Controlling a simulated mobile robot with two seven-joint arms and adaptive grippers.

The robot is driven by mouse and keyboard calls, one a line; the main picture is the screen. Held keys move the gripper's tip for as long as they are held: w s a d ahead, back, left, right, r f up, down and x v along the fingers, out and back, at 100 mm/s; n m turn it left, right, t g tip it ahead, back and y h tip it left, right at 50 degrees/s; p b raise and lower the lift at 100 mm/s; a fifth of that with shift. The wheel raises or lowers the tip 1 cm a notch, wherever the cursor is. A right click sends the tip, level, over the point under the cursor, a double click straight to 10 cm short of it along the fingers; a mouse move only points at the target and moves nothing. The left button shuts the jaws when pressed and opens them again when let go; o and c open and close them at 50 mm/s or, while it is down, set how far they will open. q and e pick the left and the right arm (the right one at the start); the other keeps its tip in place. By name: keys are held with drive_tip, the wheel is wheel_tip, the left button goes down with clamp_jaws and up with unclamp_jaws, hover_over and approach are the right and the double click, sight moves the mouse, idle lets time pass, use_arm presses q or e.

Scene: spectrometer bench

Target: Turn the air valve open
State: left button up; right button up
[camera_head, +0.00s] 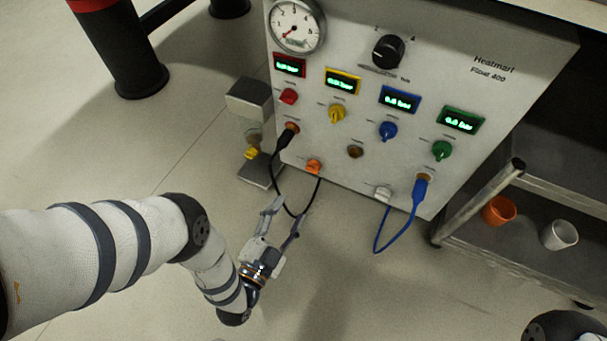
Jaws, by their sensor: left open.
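The grey-white panel (330,120) carries a round gauge (296,27), a black selector knob (388,51) and small red (289,96), yellow (337,114), blue (388,131) and green (442,150) knobs. Small displays sit above these four. I cannot read which control is the air valve. Another yellow knob (251,153) sits on a fitting left of the panel. My left gripper (287,209) is open, its fingers pointing up toward the panel's lower edge, below the orange fitting (314,166). My right gripper is out of view.
A black cable (273,180) loops beside my left fingers. A blue cable (377,240) hangs in a loop to the right. A shelf at right holds an orange cup (498,211) and a white cup (559,235). The floor below the panel is clear.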

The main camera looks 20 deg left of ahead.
sight(313, 168)
use_arm(q)
drive_tip(key=w+b, duration=0.4)
drive_tip(key=w, duration=0.8)
drive_tip(key=shift+d+r, duration=0.25)
drive_tip(key=shift+w, duration=0.1)
clamp_jaws()
